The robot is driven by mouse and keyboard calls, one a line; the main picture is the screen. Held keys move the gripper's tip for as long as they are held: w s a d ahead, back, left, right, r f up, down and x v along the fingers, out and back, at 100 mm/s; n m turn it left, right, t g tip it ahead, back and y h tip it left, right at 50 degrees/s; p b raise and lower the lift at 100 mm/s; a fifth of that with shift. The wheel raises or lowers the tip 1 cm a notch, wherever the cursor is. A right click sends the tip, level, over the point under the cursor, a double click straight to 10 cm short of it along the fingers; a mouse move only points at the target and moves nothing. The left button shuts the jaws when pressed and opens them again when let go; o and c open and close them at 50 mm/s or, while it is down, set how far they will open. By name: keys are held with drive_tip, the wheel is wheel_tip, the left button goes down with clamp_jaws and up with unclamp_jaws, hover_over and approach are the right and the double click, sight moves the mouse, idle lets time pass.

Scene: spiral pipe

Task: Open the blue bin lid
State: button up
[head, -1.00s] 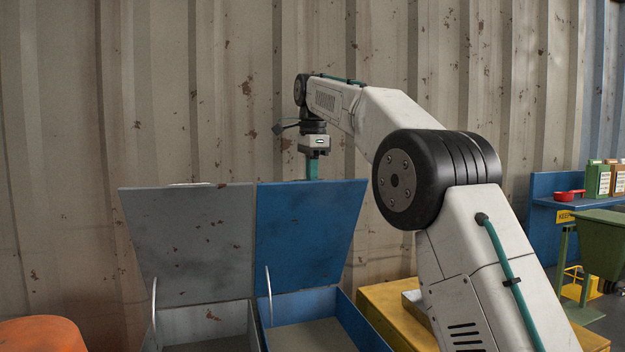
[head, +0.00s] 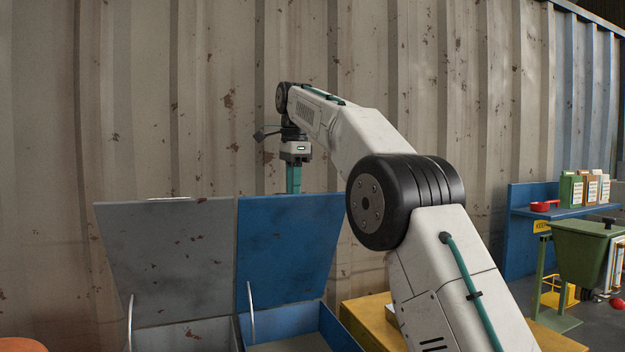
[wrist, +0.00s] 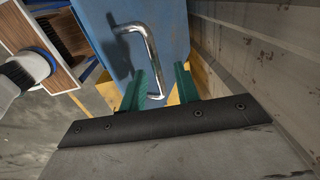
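The blue bin lid (head: 288,245) stands raised and tilted back on the blue bin (head: 315,328), whose inside shows. My gripper (head: 293,180) points down at the lid's top edge, its lower end hidden behind the lid. In the wrist view, the two teal fingers of my gripper (wrist: 160,80) are apart. The lid's chrome handle (wrist: 150,58) shows on the blue face, its lower end in line with the gap between the fingers. I cannot tell whether the fingers touch it.
A grey bin lid (head: 170,260) stands open just left of the blue one. A corrugated wall (head: 200,100) rises close behind. A yellow platform (head: 365,320) lies right of the blue bin. A blue shelf (head: 525,235) and a green bin (head: 580,255) stand farther right.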

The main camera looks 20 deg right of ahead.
drive_tip(key=shift+r, duration=0.8)
drive_tip(key=s+r, duration=0.1)
drive_tip(key=s, duration=1.5)
drive_tip(key=shift+r, duration=0.2)
